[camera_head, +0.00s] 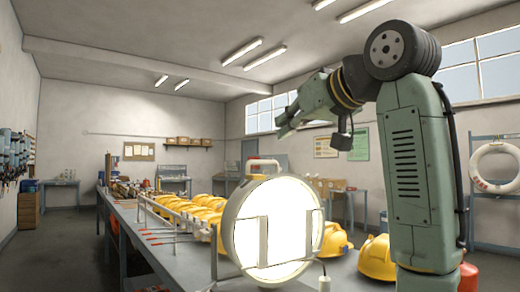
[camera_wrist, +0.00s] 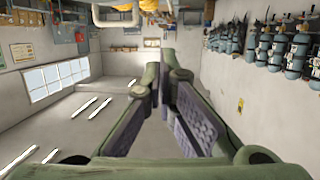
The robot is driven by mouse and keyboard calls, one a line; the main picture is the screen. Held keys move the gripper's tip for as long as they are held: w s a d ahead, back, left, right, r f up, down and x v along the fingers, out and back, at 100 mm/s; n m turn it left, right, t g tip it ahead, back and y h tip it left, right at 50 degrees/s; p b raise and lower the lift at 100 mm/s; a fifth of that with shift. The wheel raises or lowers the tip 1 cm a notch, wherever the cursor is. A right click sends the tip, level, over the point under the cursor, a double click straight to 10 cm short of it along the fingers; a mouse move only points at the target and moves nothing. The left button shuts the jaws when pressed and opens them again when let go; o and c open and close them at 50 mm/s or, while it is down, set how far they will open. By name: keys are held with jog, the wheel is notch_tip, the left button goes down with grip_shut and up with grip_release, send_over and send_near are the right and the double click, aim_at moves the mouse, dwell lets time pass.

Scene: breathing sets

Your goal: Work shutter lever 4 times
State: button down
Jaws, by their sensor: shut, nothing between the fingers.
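A signal lamp (camera_head: 232,232) with a grey round drum and a glowing white face stands on the near end of the long bench in the head view. A pale carrying handle (camera_head: 262,162) sits on its top. Upright bracket-like bars show against its bright face. I cannot make out for certain which part is the shutter lever. My gripper (camera_head: 281,122) is up in the air above the lamp, clearly apart from it, pointing left. In the wrist view my gripper (camera_wrist: 169,68) has its fingers together at the tips with nothing between them.
Yellow helmets (camera_head: 377,262) lie on the bench (camera_head: 150,240) beside and behind the lamp. A small white post (camera_head: 324,280) stands at the lamp's right foot. A lifebuoy (camera_head: 496,167) hangs at the right. Cylinders (camera_wrist: 290,50) line a wall in the wrist view. The air around my gripper is free.

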dwell(0.3)
jog(key=p, duration=0.3)
send_over(255, 177)
jog(key=d, duration=0.2)
jog(key=f, duration=0.4)
jog(key=shift+w+a+f, duration=0.25)
jog(key=shift+w+f, duration=0.15)
jog(key=shift+f, duration=0.85)
jog(key=shift+s+d+f+t+y+b, duration=0.15)
jog(key=shift+f+t+y+b, duration=0.25)
jog(key=shift+b, duration=0.55)
